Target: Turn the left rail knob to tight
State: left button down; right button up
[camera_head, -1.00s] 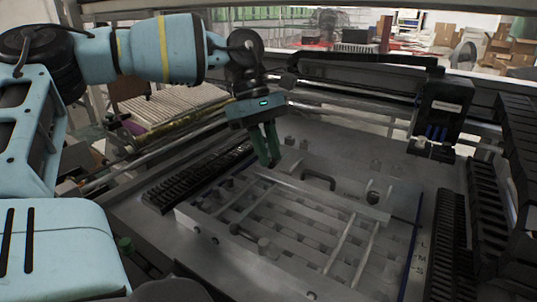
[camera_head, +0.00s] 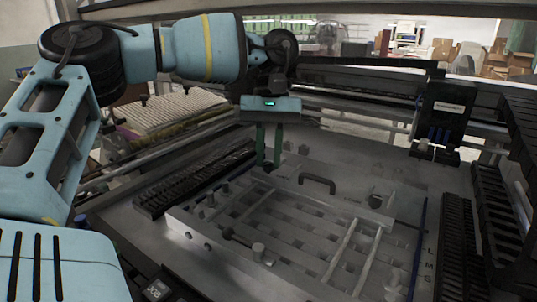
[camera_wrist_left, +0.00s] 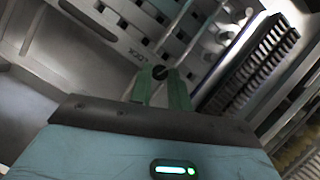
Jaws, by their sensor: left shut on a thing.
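My left gripper (camera_head: 268,163) reaches down at the back left edge of a grey slotted frame (camera_head: 225,262). Its two green fingers point down. In the left wrist view the fingertips of the left gripper (camera_wrist_left: 161,78) are closed around a small dark round knob (camera_wrist_left: 160,72), the left rail knob. The fingers hide part of the knob, and its turn angle cannot be read. Lettering that seems to read LOCK (camera_wrist_left: 134,56) is on the grey surface beside it. My right gripper is not in view.
Black ribbed strips (camera_head: 195,180) flank the frame. A black carriage (camera_head: 441,115) sits on the rail at the back right.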

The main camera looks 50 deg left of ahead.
pick_arm(q)
jog(key=shift+m, duration=0.7)
jog(key=shift+w+y, duration=0.1)
jog(key=shift+y, duration=0.2)
jog(key=c, duration=1.3)
grip_release()
jog(key=shift+g, duration=0.3)
jog(key=shift+p+v, duration=0.4)
jog(key=shift+v, duration=3.5)
